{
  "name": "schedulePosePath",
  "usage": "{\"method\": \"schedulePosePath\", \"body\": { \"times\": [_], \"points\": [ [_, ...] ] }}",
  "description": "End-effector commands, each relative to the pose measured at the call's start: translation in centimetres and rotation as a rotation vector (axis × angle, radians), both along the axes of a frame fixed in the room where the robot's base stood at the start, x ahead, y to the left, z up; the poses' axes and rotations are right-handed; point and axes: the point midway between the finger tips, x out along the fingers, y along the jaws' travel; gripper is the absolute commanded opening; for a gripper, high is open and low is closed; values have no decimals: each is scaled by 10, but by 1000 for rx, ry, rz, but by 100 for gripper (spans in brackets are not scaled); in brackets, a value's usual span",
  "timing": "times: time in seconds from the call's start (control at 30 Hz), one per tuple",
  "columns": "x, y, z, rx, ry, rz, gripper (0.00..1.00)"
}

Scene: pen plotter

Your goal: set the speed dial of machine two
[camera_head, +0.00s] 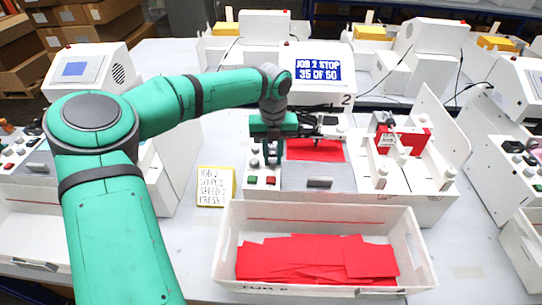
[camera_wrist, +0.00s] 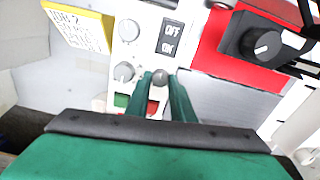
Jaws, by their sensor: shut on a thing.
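Machine two (camera_head: 318,94) stands in the middle, with a blue screen (camera_head: 318,68) reading "JOB 2 STOP 35 OF 50". Its control panel (camera_head: 262,168) is partly covered by my gripper (camera_head: 272,158) in the head view. In the wrist view my gripper (camera_wrist: 165,85) is shut on a small grey knob (camera_wrist: 161,77) on the panel. Two pale knobs, one upper (camera_wrist: 129,31) and one lower (camera_wrist: 124,72), sit left of it. An OFF/ON switch (camera_wrist: 170,38) is above it. Any knob labels and pointer marks are too small to read.
A green button (camera_wrist: 121,100) and a red button (camera_wrist: 152,107) lie just below the knobs. A yellow-edged job card (camera_head: 215,186) stands left of the panel. A white bin (camera_head: 320,212) of red cards sits in front. Other machines stand on both sides and behind.

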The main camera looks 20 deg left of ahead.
Motion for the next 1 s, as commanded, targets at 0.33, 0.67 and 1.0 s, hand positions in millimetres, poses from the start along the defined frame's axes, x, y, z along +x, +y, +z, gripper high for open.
{"method": "schedulePosePath", "body": {
  "times": [0.33,0.67,1.0],
  "points": [
    [1,3,0,3,-3,182,0],
    [-1,4,0,1,-1,233,0],
    [-1,4,0,1,1,232,31]
  ]
}}
